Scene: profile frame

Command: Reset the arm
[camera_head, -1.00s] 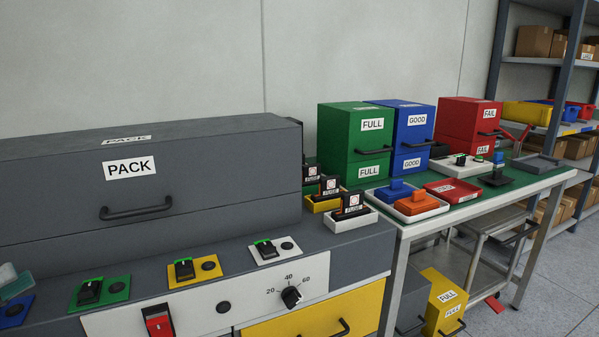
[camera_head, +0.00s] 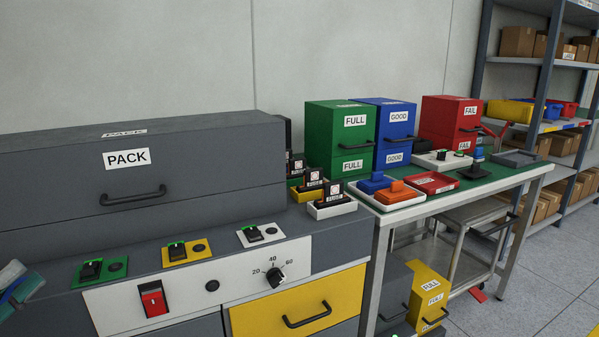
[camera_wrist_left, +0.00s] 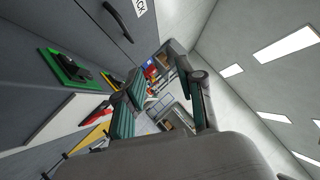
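My left gripper (camera_head: 16,286) shows only in part at the left edge of the head view, in front of the left end of the grey PACK bench. In the left wrist view its two teal-padded fingers (camera_wrist_left: 158,78) stand apart with a gap between them. Nothing is held in that gap; the far room shows through it. The grey bench front and a green switch plate (camera_wrist_left: 65,72) lie to the left of the fingers in that view. My right gripper is not in view.
The PACK box (camera_head: 220,190) fills the bench back. Beside it stands a green-topped table (camera_head: 470,185) with green (camera_head: 340,130), blue (camera_head: 395,117) and red (camera_head: 445,116) boxes and small trays. Shelving (camera_head: 540,62) stands at the right. Floor at the lower right is mostly clear.

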